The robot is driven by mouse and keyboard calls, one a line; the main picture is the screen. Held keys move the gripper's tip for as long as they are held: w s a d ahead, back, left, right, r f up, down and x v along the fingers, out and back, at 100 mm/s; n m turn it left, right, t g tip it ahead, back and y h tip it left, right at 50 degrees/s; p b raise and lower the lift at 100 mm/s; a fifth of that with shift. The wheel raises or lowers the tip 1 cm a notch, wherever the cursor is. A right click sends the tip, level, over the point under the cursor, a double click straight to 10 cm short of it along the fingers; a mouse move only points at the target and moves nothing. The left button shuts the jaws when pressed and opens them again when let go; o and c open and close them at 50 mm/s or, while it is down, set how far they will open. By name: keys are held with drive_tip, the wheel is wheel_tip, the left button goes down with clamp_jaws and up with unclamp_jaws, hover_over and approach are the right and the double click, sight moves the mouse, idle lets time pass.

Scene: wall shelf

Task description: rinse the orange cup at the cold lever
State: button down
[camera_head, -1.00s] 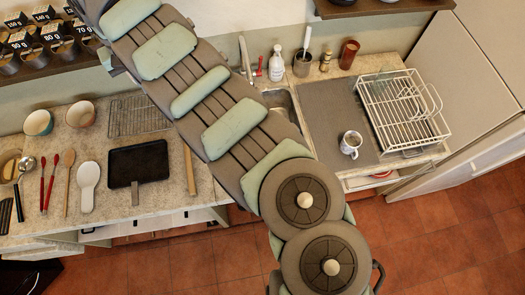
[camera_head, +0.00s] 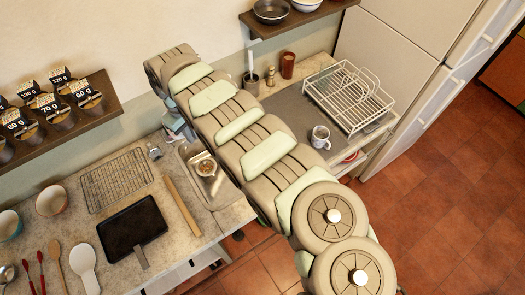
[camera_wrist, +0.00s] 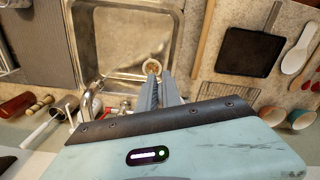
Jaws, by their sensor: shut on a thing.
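A small round cup (camera_head: 205,167) with a pale rim and an orange-brown inside shows over the steel sink (camera_head: 190,151). In the wrist view the cup (camera_wrist: 152,67) is at the tips of my gripper (camera_wrist: 158,82), whose grey fingers are shut on it, above the sink basin (camera_wrist: 115,45). I cannot tell its height above the basin floor. In the head view my arm hides part of the sink and the gripper's fingers. The tap (camera_wrist: 90,98) is beside the gripper's left side in the wrist view. I cannot make out the cold lever clearly.
A rolling pin (camera_head: 182,205), wire rack (camera_head: 117,181) and black pan (camera_head: 131,228) lie left of the sink. A grey mat with a mug (camera_head: 320,137) and a white dish rack (camera_head: 350,97) are to the right. A shelf of weight-labelled cups (camera_head: 62,122) hangs left.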

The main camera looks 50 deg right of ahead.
drive_tip(key=s+d+f+n+p, duration=0.1)
drive_tip(key=s+d+f, duration=0.6)
drive_tip(key=s+d, duration=0.25)
drive_tip(key=s+d+f+n+p, duration=0.1)
drive_tip(key=s+d+f+p, duration=0.1)
drive_tip(key=s+d+f, duration=0.65)
drive_tip(key=w+f+b, duration=0.1)
drive_tip(key=w+b, duration=0.9)
drive_tip(key=b, duration=0.8)
drive_tip(key=shift+a+f, duration=0.35)
drive_tip(key=shift+a, duration=0.1)
drive_tip(key=shift+w+b, duration=0.3)
drive_tip(key=shift+b, duration=0.45)
drive_tip(key=shift+w+b, duration=0.4)
drive_tip(key=shift+b, duration=0.75)
drive_tip(key=shift+w+a+r, duration=0.1)
